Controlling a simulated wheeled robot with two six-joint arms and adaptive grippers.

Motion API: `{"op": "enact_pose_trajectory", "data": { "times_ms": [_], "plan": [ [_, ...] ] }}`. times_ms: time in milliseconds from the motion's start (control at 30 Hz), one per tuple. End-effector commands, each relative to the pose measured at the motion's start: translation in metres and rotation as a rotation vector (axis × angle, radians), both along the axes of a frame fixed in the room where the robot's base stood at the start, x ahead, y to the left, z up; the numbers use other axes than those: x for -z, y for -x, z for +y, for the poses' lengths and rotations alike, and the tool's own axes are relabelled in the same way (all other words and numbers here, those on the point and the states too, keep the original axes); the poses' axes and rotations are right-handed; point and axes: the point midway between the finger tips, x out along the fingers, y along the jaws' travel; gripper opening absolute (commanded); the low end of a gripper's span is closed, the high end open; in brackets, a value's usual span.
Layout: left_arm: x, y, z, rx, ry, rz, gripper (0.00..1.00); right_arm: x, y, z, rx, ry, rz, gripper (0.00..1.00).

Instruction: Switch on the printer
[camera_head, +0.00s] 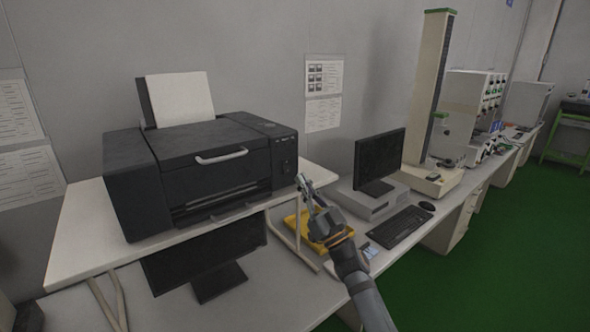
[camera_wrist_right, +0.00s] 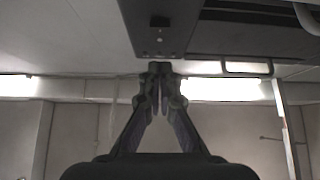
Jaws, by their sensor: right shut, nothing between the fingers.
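The black printer (camera_head: 215,165) stands on a raised white shelf, with white paper upright in its rear feeder. Its front right panel (camera_head: 286,158) carries small dark controls; the same panel shows at the top of the right wrist view (camera_wrist_right: 160,28), with small round marks on it. My right gripper (camera_head: 302,182) is shut and empty, just in front of and below the printer's lower right front corner. In the wrist view its closed fingertips (camera_wrist_right: 160,68) lie just below the panel's edge. I cannot tell whether they touch it. My left gripper is not in view.
Beneath the shelf (camera_head: 75,235) stands a dark monitor (camera_head: 205,265). A yellow tray (camera_head: 293,222) lies on the bench behind my right gripper. To the right are another monitor (camera_head: 379,160), a keyboard (camera_head: 400,228) and a mouse (camera_head: 427,205). Green floor is open at the right.

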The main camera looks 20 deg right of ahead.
Motion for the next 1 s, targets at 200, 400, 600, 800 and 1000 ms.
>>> {"op": "enact_pose_trajectory", "data": {
  "times_ms": [200,400,600,800,1000],
  "plan": [
    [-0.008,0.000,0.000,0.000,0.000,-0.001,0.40,0.004,-0.029,0.010,0.000,-0.003,0.001,0.00],
    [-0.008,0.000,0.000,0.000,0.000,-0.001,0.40,0.006,-0.036,0.013,0.001,-0.001,-0.002,0.00],
    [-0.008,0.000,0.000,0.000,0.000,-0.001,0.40,0.006,-0.036,0.013,0.001,0.000,-0.001,0.00],
    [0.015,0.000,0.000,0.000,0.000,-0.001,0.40,0.016,-0.039,0.014,0.000,-0.012,-0.029,0.00],
    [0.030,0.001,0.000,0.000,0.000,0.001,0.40,0.010,-0.041,0.015,0.001,-0.027,-0.076,0.00]
  ]
}}
